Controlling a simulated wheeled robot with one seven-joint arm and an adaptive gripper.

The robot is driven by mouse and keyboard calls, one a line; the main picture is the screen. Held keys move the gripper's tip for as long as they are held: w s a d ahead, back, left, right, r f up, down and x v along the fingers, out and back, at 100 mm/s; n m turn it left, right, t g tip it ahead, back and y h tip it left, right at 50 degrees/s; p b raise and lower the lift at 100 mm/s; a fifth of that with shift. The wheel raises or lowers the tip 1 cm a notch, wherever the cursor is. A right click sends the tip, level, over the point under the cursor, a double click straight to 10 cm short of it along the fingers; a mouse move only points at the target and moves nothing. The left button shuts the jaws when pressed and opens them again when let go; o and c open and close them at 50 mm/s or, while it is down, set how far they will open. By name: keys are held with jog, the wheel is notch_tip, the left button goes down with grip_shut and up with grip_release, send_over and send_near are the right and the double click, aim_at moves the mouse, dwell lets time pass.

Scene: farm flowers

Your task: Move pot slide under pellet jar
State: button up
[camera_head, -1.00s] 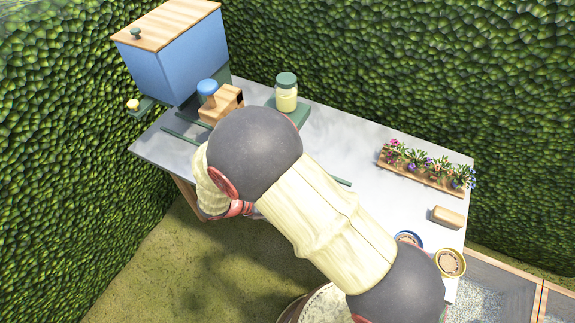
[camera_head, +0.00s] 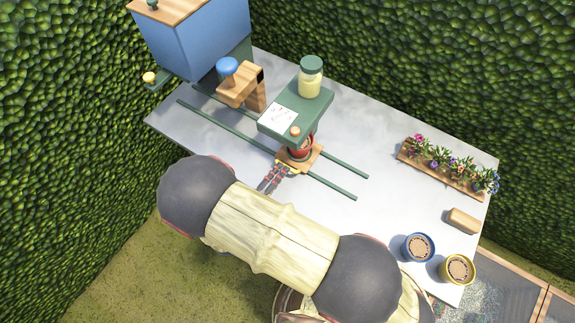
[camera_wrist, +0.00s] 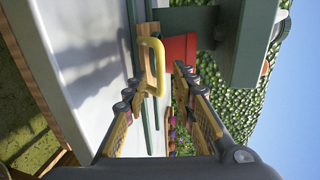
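The pot slide (camera_head: 311,163) is a wooden plate on two green rails, carrying a red pot (camera_head: 303,151). The pot stands beneath the near end of a raised green shelf (camera_head: 303,108), which hides its top. The pellet jar (camera_head: 310,80), clear with a green lid, stands on that shelf. In the wrist view, the slide's yellow handle (camera_wrist: 154,52) shows just ahead of and between my fingertips, with the red pot (camera_wrist: 181,49) beyond. My gripper (camera_wrist: 161,80) is open, its fingers apart. In the head view, my gripper (camera_head: 277,177) is at the slide's near side.
A wooden block stand with a blue knob (camera_head: 228,67) and a blue bin (camera_head: 195,40) stand left. A flower planter (camera_head: 445,166), a wooden block (camera_head: 464,220), a blue pot (camera_head: 418,247) and a yellow pot (camera_head: 458,269) are at right. Table surface between is clear.

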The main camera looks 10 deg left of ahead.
jog(key=shift+x, duration=2.15)
jog(key=shift+c, duration=0.2)
grip_shut()
